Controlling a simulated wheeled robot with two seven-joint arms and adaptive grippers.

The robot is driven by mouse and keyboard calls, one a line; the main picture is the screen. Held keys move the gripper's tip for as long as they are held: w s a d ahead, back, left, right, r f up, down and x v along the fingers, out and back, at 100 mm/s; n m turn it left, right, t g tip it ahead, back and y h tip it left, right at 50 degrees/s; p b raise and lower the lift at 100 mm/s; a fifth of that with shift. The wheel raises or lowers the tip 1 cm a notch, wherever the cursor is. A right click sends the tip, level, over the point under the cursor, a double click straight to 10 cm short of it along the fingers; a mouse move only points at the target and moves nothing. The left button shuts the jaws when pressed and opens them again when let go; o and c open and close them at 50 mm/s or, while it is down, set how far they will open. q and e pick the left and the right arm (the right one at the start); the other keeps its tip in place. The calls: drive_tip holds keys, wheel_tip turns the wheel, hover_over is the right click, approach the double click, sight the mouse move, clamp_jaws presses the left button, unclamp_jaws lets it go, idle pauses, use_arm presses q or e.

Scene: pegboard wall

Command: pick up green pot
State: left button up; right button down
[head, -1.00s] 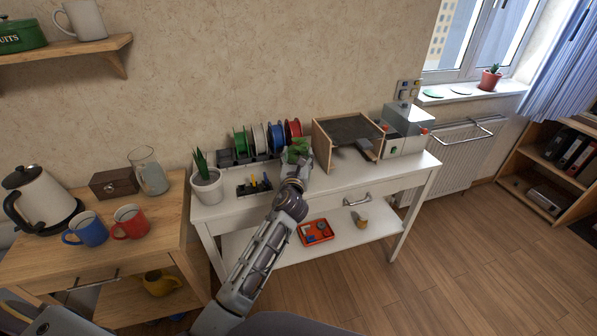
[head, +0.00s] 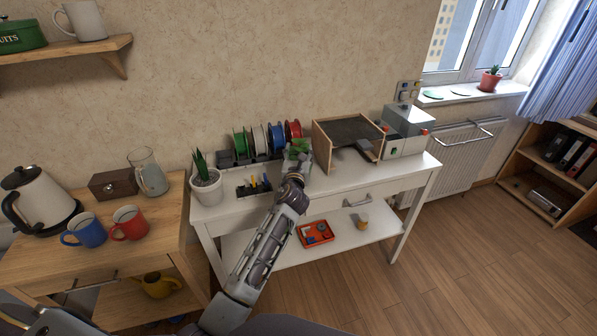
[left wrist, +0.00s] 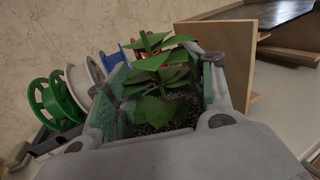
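The green pot (left wrist: 117,108) holds a leafy green plant (left wrist: 160,75) in dark soil, in the left wrist view. In the head view the plant's leaves (head: 299,147) show at the back of the white table, and the pot is mostly hidden by my gripper. My left gripper (head: 298,160) is at the pot. In the left wrist view its fingers (left wrist: 165,100) are on either side of the pot, with the pot filling most of the gap. I cannot tell whether both fingers press on it. My right gripper is not in view.
Several cable spools (head: 265,138) stand left of the pot, and an open wooden box (head: 325,150) stands close on its right. A white-potted plant (head: 207,188) and a black tool holder (head: 254,188) are at the left on the white table (head: 330,196). The table's front right is clear.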

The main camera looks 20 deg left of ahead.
use_arm(q)
clamp_jaws()
drive_tip(key=shift+r, duration=0.25)
idle(0.4)
